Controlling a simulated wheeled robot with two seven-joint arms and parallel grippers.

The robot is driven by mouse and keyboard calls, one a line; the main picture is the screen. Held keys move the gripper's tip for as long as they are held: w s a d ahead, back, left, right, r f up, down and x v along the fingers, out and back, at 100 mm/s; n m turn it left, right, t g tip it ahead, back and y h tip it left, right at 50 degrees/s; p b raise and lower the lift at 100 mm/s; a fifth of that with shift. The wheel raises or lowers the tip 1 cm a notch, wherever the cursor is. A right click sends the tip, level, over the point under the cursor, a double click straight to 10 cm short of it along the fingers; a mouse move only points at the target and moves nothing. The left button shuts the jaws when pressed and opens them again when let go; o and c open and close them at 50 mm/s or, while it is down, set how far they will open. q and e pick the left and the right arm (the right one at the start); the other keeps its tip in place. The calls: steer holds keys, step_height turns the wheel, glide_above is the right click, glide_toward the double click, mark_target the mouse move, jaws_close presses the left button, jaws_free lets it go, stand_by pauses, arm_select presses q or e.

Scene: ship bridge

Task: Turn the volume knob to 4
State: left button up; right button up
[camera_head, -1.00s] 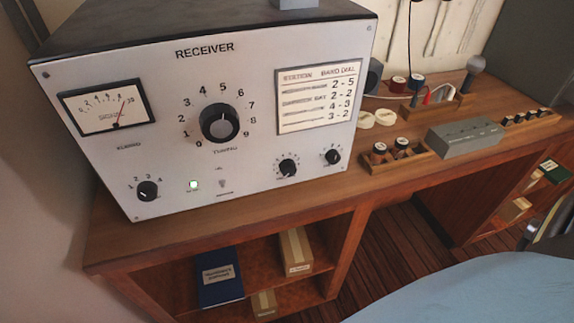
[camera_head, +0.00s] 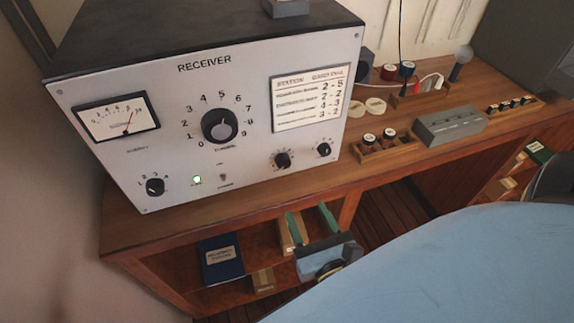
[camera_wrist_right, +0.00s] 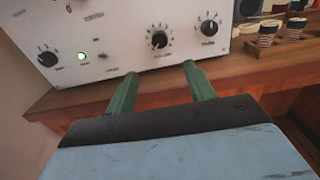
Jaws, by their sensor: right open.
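The grey receiver (camera_head: 250,150) stands on the wooden desk. Two small black dial knobs sit low on its right: a left one (camera_head: 282,160) and a right one (camera_head: 324,149). They also show in the right wrist view, the left one (camera_wrist_right: 159,40) and the right one (camera_wrist_right: 209,28). Their labels are too blurred to read surely, so I cannot tell which is volume or its exact setting. My right gripper (camera_head: 309,210), with green fingers, is open and empty, below and in front of these knobs. In the wrist view its fingertips (camera_wrist_right: 159,71) point toward the left one, apart from it. My left gripper is not in view.
The receiver also has a large tuning knob (camera_head: 220,126), a lower-left knob (camera_head: 155,186) and a lit green lamp (camera_head: 197,180). A grey box (camera_head: 450,126) and small racks stand right on the desk. A shelf below holds a blue book (camera_head: 221,260).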

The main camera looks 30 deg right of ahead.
mark_target(285, 165)
steer(key=p+x, duration=0.3)
steer(key=x, duration=1)
steer(key=shift+w+r, duration=0.1)
steer(key=shift+r, duration=0.05)
steer(key=shift+c, duration=0.2)
steer(key=c, duration=0.9)
